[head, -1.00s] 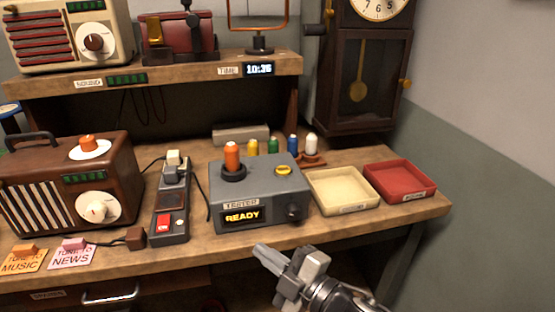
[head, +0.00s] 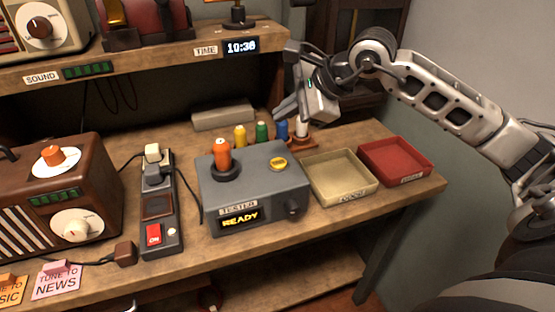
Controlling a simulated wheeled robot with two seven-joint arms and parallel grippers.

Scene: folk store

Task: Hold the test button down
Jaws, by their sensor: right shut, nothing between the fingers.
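The grey tester box (head: 255,193) stands on the bench and its display (head: 240,218) reads READY. An orange bulb-like piece (head: 222,155) stands upright in the round socket on its top left. The yellow round button (head: 278,164) is on its top right and looks unpressed. My right gripper (head: 280,112) is shut and empty, with its fingertips above and behind the yellow button, apart from it, near the blue piece. My left gripper is not in view.
Yellow, green, blue and white pieces (head: 262,131) stand behind the tester. A cream tray (head: 372,187) and a red tray (head: 425,170) lie to its right. A power strip (head: 158,205) and brown radio (head: 90,170) stand left. The shelf (head: 180,62) overhangs behind.

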